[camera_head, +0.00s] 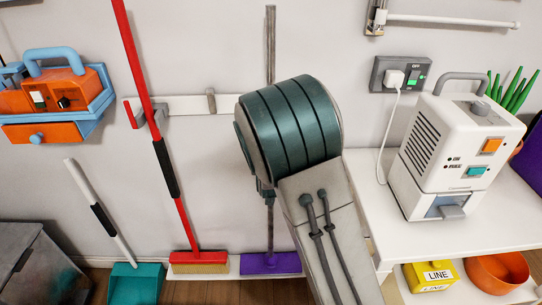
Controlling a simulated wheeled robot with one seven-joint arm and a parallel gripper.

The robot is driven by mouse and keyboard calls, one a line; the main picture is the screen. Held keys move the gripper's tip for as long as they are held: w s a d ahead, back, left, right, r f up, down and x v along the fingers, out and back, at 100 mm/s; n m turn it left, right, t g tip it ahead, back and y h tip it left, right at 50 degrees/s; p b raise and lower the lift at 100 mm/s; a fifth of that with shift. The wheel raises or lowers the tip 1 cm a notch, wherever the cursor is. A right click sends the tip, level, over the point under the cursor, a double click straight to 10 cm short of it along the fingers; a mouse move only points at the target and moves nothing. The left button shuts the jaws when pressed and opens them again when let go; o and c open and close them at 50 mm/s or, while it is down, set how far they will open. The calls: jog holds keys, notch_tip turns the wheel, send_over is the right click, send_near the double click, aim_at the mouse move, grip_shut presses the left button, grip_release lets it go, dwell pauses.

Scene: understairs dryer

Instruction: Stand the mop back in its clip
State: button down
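A grey-handled tool with a flat purple head (271,263), which looks like the mop, stands upright near the wall. Its pole shows above and below my arm, and its middle is hidden. My gripper (265,190) is mostly hidden behind my green arm joint. Its dark lower part overlaps the pole, but I cannot see its fingers or whether they hold it. A white wall rail (180,105) carries a forked clip (147,114) at left and a grey peg (211,100). The rail's right part is hidden by my arm.
A red-handled broom (160,150) leans tilted across the left clip. A teal dustpan (135,283) stands left of it. A white appliance (452,150) sits on the white shelf (375,215) at right. An orange-and-blue caddy (55,95) hangs at upper left.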

jog(key=shift+f+b, duration=0.2)
jog(key=shift+b, duration=0.2)
dwell(0.3)
jog(key=shift+c, duration=1.4)
grip_release()
jog(key=s, duration=1.1)
dwell(0.5)
